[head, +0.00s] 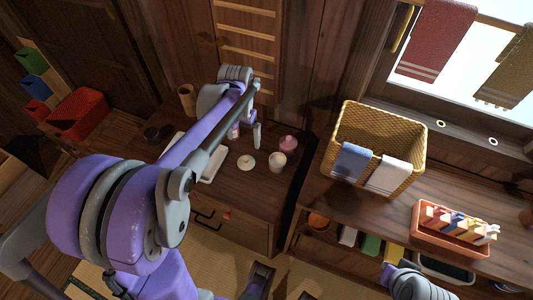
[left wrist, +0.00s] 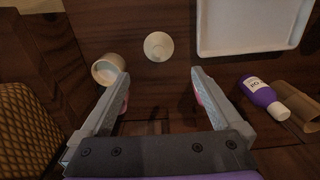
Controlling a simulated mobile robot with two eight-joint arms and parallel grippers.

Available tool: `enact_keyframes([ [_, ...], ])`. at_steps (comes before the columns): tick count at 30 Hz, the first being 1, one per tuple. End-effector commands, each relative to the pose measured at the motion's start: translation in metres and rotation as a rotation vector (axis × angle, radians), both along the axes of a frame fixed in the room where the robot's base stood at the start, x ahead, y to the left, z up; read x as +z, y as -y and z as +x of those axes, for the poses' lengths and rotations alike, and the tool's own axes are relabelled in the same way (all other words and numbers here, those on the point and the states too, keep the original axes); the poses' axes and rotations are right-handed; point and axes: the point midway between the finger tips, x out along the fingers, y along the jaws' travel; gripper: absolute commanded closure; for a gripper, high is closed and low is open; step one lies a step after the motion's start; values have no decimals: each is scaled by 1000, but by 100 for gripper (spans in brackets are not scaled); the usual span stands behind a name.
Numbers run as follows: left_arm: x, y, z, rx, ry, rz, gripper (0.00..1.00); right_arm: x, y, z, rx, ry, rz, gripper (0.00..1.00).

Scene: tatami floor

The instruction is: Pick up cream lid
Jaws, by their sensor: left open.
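The cream lid (head: 246,162) is a small round disc with a knob, lying flat on the dark wooden cabinet top. In the left wrist view the lid (left wrist: 158,46) lies beyond my fingertips, roughly centred between them. My left gripper (head: 246,138) is over the cabinet top, apart from the lid. In the left wrist view its jaws (left wrist: 153,82) are spread with nothing between them. An open cream jar (head: 277,162) stands right of the lid; it also shows in the left wrist view (left wrist: 108,69).
A white tray (left wrist: 248,48) lies near the lid, partly behind my arm in the head view. A purple bottle (left wrist: 262,97) is beside the tray. A pink-topped jar (head: 288,143) stands behind the cream jar. A wicker basket (head: 412,150) with towels stands on the right-hand counter.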

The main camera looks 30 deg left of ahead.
Motion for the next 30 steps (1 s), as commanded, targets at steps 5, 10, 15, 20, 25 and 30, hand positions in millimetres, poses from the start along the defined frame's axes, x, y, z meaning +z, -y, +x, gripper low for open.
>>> enact_keyframes([
  [5,-17,-5,3,2,-13,-4,0,-3,0,-1,0,-1,0,100],
  [10,-45,-5,2,2,-12,-3,0,-7,0,-1,0,-2,0,100],
  [15,-59,-4,1,2,-11,-3,0,-8,0,-1,0,-3,0,100],
  [20,-76,-3,-2,2,-11,-3,0,-10,0,-2,0,-3,0,100],
  [25,-102,-2,-6,2,-11,-3,0,-13,0,-2,0,-4,0,100],
  [30,-112,-2,-6,2,-11,-3,0,-14,0,-2,0,-5,0,100],
])
